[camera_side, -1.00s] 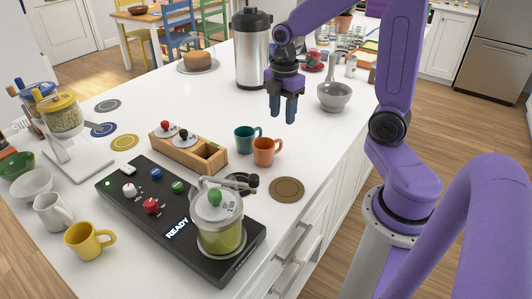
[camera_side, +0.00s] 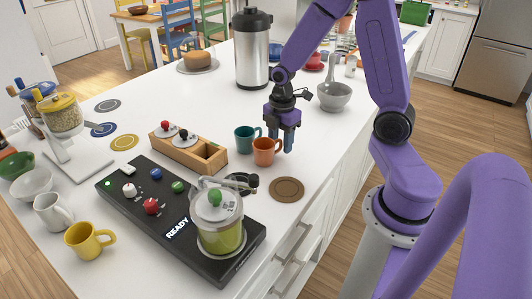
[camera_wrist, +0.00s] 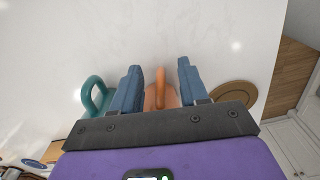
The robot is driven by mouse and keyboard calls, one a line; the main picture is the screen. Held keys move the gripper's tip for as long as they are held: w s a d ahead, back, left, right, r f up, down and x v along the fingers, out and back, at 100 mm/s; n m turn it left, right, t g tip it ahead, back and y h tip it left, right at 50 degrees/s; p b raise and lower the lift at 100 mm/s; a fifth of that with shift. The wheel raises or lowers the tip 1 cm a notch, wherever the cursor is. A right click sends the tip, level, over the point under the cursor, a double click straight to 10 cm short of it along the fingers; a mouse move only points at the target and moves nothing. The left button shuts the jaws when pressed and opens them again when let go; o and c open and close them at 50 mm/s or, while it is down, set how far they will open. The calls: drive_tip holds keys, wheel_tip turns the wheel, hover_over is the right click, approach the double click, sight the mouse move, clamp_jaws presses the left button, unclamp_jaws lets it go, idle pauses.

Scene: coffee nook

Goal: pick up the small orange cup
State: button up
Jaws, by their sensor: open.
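The small orange cup (camera_side: 264,152) stands upright on the white counter, just right of a teal cup (camera_side: 245,137). My gripper (camera_side: 282,142) is low, right at the orange cup's handle side. In the wrist view my gripper's fingers (camera_wrist: 158,85) are apart, with the orange cup's handle (camera_wrist: 160,84) in the gap between them. Most of the orange cup (camera_wrist: 152,100) is hidden there behind the finger mount. The teal cup (camera_wrist: 95,98) shows beside the left finger, close to it. I cannot tell whether a finger touches the orange cup.
A brown coaster (camera_side: 287,189) lies in front of the cup. A wooden box (camera_side: 188,152) stands left, and a black machine with a glass jar (camera_side: 218,222) stands front left. A grey mortar (camera_side: 333,97) and a steel dispenser (camera_side: 252,50) are behind. The counter's right edge is near.

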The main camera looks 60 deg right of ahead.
clamp_jaws()
drive_tip(key=shift+r, duration=0.2)
drive_tip(key=shift+w+r, duration=0.1)
drive_tip(key=shift+r, duration=0.4)
drive_tip(key=s+a+r, duration=0.3)
drive_tip(key=s+r, duration=0.8)
drive_tip(key=s, duration=0.2)
drive_tip(key=shift+s+a+r, duration=0.15)
drive_tip(key=shift+s+r, duration=0.2)
